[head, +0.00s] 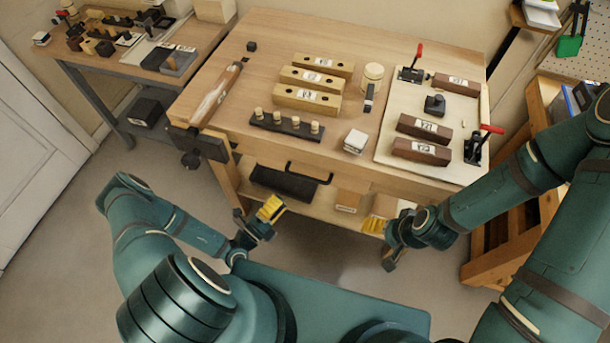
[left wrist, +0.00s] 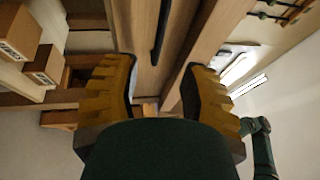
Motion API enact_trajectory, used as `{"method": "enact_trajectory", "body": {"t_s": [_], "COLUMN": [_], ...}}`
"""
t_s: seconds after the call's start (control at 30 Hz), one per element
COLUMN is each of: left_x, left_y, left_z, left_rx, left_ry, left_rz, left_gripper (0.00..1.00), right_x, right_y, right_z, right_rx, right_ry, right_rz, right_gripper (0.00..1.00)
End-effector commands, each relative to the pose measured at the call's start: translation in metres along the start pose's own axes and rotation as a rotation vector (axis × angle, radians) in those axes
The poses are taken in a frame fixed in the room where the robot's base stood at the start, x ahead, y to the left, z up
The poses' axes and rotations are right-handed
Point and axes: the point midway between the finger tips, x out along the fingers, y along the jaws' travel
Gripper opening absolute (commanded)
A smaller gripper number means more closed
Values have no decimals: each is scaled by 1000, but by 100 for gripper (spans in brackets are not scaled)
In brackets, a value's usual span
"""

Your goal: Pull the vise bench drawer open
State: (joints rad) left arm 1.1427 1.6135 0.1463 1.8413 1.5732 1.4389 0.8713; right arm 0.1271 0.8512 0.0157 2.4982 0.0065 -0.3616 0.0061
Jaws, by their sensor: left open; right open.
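The wooden vise bench (head: 225,95) stands ahead, with the vise (head: 200,146) at its left front corner. Its drawer has a black bar handle (head: 310,173) under the front edge of the top; the drawer looks shut. In the left wrist view the handle (left wrist: 161,38) runs upright ahead of the fingers, in front of the pale drawer front (left wrist: 145,45). My left gripper (head: 272,207) is open and empty, below and left of the handle, apart from it; its spread yellow fingers (left wrist: 160,88) show in the left wrist view. My right gripper (head: 374,226) is open, lower right of the handle.
A lower shelf holds a black bin (head: 285,184) and wooden boxes (head: 348,197) behind my grippers. The bench top carries labelled blocks (head: 307,99), a pegged strip (head: 287,125) and a pale board (head: 385,150) with clamps. Open floor (head: 310,245) lies before the bench.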

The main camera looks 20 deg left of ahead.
Motion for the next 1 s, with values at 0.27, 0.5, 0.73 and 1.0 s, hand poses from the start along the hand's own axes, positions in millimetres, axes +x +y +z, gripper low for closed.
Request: {"method": "enact_trajectory", "body": {"t_s": [0.27,0.5,0.73,1.0], "left_x": [56,95,112,114], "left_y": [-1,-1,0,-1], "left_z": [-2,-1,-1,-1], "left_rx": [2,2,1,2], "left_ry": [6,5,4,4], "left_rz": [-4,-2,-1,-1], "left_gripper": [43,43,43,43], "right_x": [-1,0,0,0], "right_y": [0,0,0,0], "right_z": [0,0,0,0], "right_rx": [0,0,0,0], "right_ry": [1,1,0,0], "right_rz": [0,0,0,0], "right_gripper": [76,76,76,76]}}
